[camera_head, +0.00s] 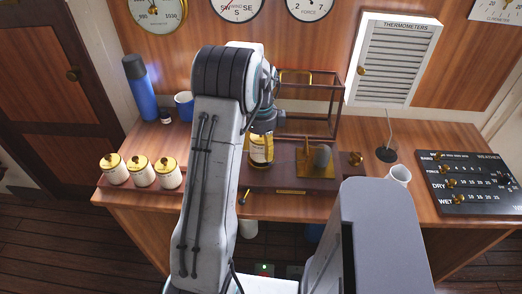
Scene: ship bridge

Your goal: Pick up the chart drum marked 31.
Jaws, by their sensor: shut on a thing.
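My gripper (262,136) reaches down in front of my arm over the dark instrument base on the desk. It is shut on a white chart drum (260,157) with brass-coloured parts. No number is readable on this drum, and I cannot tell whether it touches the base. Three similar white drums with brass lids and knobs stand in a row on the left: one at the left (116,174), one in the middle (141,177) and one at the right (169,180). Their markings are too small to read.
A blue flask (139,88) and blue mug (184,106) stand back left. A white cup (399,175) and weather panel (470,182) are on the right.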

